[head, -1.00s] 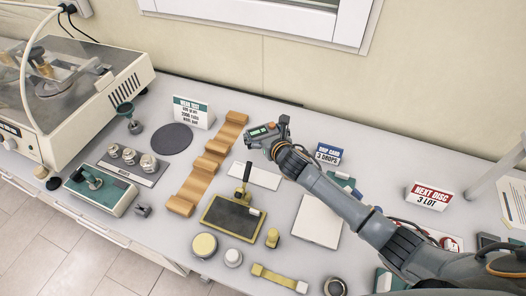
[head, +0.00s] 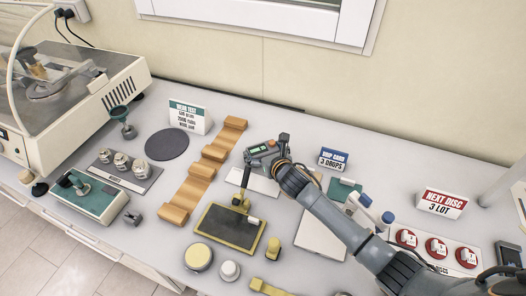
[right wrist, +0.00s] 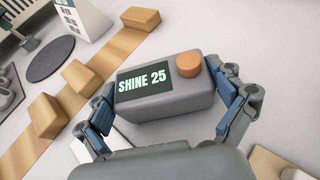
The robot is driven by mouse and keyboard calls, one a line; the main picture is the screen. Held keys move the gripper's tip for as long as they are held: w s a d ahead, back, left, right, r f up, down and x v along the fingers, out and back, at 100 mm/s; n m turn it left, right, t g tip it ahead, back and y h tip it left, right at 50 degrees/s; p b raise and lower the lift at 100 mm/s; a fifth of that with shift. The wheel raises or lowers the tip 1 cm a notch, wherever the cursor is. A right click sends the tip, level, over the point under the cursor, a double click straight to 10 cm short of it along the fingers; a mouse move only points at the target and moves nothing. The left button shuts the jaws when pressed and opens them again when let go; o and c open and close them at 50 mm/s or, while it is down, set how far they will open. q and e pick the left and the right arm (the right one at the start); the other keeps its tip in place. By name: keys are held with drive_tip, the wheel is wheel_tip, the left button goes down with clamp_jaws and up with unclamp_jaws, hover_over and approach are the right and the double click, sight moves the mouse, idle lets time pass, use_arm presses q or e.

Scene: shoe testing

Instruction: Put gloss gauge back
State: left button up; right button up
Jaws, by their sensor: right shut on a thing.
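The gloss gauge (head: 265,149) is a grey box with a dark display and an orange button. In the right wrist view the gauge (right wrist: 165,85) reads "SHINE 25". My right gripper (right wrist: 165,102) is shut on it, with one blue-padded finger at each side. In the head view my right gripper (head: 272,154) holds it over the back middle of the bench, above or at a white flat plate (head: 262,186). I cannot tell whether the gauge touches the plate. My left gripper is not in view.
A wooden stepped rack (head: 202,172) lies left of the gauge, with a dark round disc (head: 167,144) beyond it. A yellow-framed dark tray (head: 230,231) is in front. The blue-topped "3 drops" sign (head: 333,159) stands to the right. Bench behind the gauge is clear.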

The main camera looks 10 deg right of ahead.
drive_tip(key=shift+f, duration=0.1)
drive_tip(key=o, duration=1.2)
drive_tip(key=shift+s+r, duration=0.15)
drive_tip(key=shift+r, duration=0.05)
drive_tip(key=v, duration=1.1)
drive_tip(key=shift+s+d+r+b, duration=0.1)
drive_tip(key=shift+s+b, duration=0.25)
